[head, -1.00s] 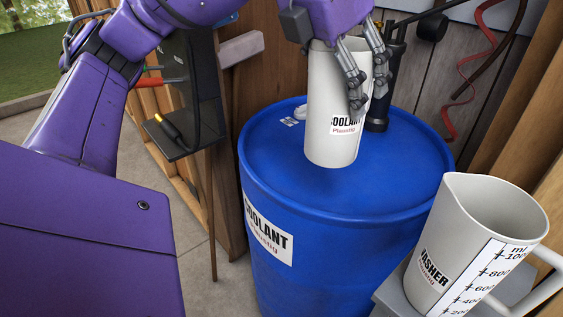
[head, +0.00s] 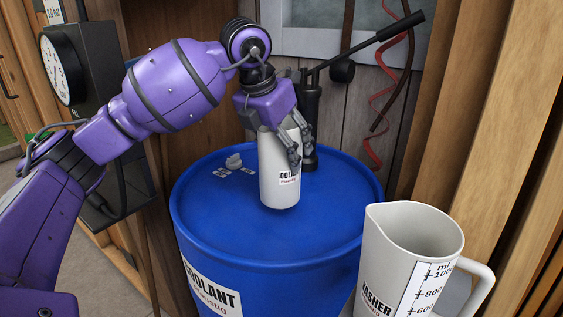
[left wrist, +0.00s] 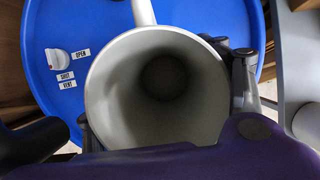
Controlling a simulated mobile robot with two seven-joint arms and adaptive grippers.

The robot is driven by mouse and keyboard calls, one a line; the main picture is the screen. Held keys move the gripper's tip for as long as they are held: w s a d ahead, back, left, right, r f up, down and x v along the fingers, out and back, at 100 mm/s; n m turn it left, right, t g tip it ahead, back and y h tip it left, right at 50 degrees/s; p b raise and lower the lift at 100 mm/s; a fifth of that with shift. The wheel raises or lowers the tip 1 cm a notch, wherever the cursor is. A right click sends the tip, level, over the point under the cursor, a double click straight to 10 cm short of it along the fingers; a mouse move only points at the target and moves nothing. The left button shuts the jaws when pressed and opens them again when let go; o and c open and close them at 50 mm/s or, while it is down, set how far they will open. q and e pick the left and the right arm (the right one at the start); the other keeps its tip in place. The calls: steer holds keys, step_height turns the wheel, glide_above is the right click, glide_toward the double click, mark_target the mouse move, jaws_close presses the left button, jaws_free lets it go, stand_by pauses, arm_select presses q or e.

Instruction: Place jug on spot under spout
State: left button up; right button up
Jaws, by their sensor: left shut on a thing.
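The pale grey coolant jug (head: 275,185) is upright over the top of the blue coolant drum (head: 215,240) in the head view. My left gripper (head: 299,152) is shut on its upper part, with fingers along its right side. I cannot tell whether its base touches the lid. In the left wrist view I look down into the empty-looking jug (left wrist: 103,100), its handle pointing toward the top of the picture. A black hand pump (head: 311,110) stands on the drum just behind and right of the jug. I cannot make out its spout or a marked spot. My right gripper is not in view.
A washer jug (head: 395,255) with a measuring scale stands at the front right, apart from the drum. A white knob (left wrist: 62,61) with OPEN, SHUT and VENT labels sits on the lid left of the held jug. The front of the lid is clear.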

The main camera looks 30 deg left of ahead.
arm_select(q)
steer(key=shift+w+f, duration=0.2)
steer(key=shift+f, duration=1.5)
steer(key=shift+f, duration=0.2)
steer(key=o, duration=1.3)
steer(key=shift+c, duration=0.2)
